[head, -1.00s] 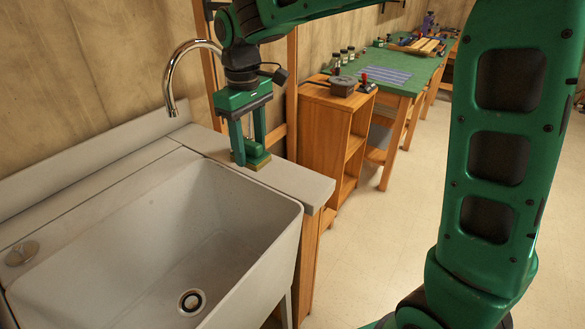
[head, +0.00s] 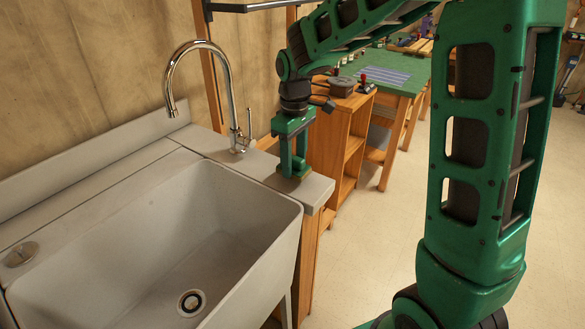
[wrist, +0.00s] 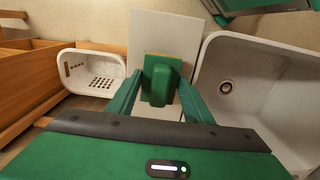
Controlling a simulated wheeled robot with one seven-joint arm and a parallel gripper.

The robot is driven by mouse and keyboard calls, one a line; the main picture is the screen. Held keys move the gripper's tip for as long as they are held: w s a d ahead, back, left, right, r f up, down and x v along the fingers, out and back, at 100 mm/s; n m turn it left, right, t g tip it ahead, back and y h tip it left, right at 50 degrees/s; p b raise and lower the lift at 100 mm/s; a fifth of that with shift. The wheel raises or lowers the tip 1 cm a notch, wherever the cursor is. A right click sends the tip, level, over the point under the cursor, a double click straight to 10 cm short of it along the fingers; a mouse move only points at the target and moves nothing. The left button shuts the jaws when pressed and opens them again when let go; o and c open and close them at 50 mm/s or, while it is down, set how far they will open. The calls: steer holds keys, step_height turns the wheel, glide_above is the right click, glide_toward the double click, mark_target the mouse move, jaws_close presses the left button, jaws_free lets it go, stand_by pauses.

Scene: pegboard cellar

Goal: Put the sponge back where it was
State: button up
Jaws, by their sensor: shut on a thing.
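The sponge (wrist: 160,84) is green with a yellow edge and sits between my fingers in the wrist view. My gripper (wrist: 161,82) is shut on it, one finger on each side. In the head view my gripper (head: 293,165) points down over the right end of the pale counter (head: 262,163), between the tap and the counter's outer edge. The sponge's low end (head: 293,175) shows at the fingertips, at or just above the counter top; I cannot tell whether it touches. The counter slab also shows under it in the wrist view (wrist: 150,30).
The white sink (head: 150,245) lies left of the gripper in the head view, with a chrome tap (head: 205,45) behind. A wooden cabinet (head: 335,140) stands to the right, then a green-topped bench (head: 400,75). A white basket (wrist: 75,88) shows in the wrist view. The floor is clear.

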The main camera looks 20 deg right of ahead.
mark_target(294, 157)
steer(key=shift+f, duration=1.2)
steer(key=o, duration=1.3)
step_height(294, 157, up, 12)
steer(key=shift+r, duration=0.1)
steer(key=s+d+f+m, duration=0.2)
steer(key=s+d+m, duration=0.2)
steer(key=s, duration=0.6)
steer(key=s+d+f+m, duration=0.2)
steer(key=s+d+m, duration=0.3)
steer(key=s, duration=0.6)
steer(key=s+d+f+m, duration=0.3)
steer(key=s+d+m, duration=0.1)
steer(key=s+d, duration=0.4)
steer(key=shift+s+d+m, duration=0.15)
steer(key=shift+s+m, duration=0.15)
steer(key=shift+s, duration=0.9)
